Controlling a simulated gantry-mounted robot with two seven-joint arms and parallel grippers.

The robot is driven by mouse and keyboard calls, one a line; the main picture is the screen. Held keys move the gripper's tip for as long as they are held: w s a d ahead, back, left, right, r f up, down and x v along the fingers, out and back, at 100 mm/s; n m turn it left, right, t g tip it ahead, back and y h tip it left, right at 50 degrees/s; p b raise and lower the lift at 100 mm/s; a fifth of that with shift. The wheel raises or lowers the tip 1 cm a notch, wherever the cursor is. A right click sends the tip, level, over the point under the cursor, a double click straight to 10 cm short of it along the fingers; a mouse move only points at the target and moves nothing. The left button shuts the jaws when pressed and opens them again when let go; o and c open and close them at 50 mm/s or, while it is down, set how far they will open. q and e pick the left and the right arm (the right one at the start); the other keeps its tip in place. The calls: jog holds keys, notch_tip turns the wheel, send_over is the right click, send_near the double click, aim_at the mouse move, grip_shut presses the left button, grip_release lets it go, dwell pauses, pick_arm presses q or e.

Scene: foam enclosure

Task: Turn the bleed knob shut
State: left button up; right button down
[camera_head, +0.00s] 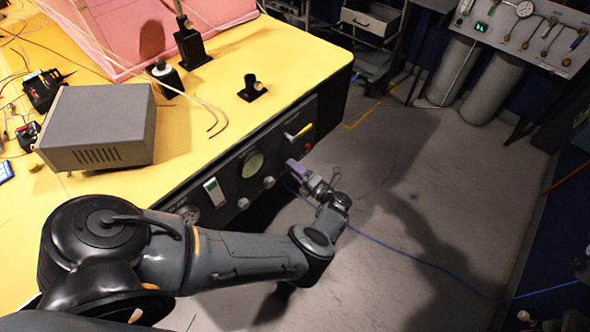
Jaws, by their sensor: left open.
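A dark control panel (232,192) runs along the front side of the yellow table. It carries round pale knobs, one nearer the middle (268,182) and one lower left (243,203). Their markings are too small to read, so I cannot tell which is the bleed knob or how far it is turned. My left gripper (314,171) is open and appears empty, just right of the panel and over the floor. It looks apart from the knobs. My right gripper is not in view.
A green round dial (253,163), a yellow-handled lever (298,132) and a red button (308,147) are on the panel. A grey box (100,125) stands on the yellow table (215,130). Grey cylinders (495,80) stand at the back right. A blue cable crosses the largely clear floor (440,190).

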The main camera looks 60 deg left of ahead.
pick_arm(q)
jog(key=b+v, duration=0.1)
jog(key=v, duration=0.9)
jog(key=shift+d+b, duration=0.3)
jog(key=shift+d, duration=0.05)
jog(key=shift+w, duration=0.1)
